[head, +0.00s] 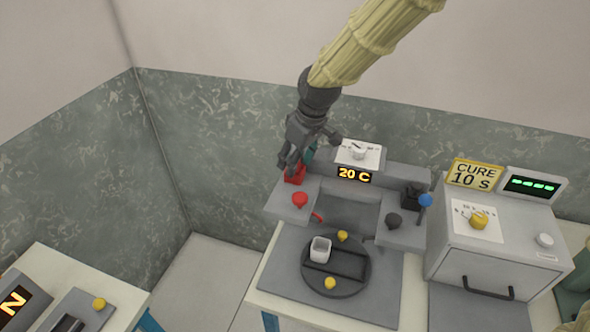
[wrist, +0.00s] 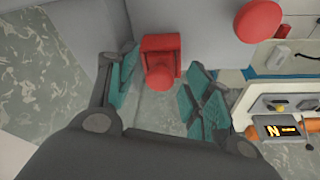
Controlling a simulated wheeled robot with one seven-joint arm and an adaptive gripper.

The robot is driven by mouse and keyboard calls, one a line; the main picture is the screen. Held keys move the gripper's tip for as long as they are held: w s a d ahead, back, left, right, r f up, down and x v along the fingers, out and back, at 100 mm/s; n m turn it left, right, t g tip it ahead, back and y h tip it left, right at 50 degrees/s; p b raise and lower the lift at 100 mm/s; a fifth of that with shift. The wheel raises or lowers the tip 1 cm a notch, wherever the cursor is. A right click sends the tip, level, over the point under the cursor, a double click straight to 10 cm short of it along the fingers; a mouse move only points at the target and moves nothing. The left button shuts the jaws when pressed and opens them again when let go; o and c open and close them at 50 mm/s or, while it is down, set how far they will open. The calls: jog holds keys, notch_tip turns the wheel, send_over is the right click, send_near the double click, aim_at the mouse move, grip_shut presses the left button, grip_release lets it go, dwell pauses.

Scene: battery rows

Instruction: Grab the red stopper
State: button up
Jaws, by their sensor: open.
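A red piece with a square body and a rounded knob, which looks like the red stopper (wrist: 161,47), shows in the wrist view between and just beyond my finger pads. In the head view the red stopper (head: 295,176) is at the back left of the grey station, partly hidden by my fingers. My gripper (head: 299,160) is open right above it, pointing down. In the wrist view my gripper (wrist: 160,76) has its teal pads on either side of the knob, with gaps showing. I cannot tell how deep the pads reach.
A red round knob (head: 299,199) stands just in front; it also shows in the wrist view (wrist: 258,21). A dial panel (head: 359,153) and 20 C display (head: 354,175) are to the right. A curing box (head: 493,240) stands at right.

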jog(key=c, duration=1.1)
jog(key=shift+r, duration=0.1)
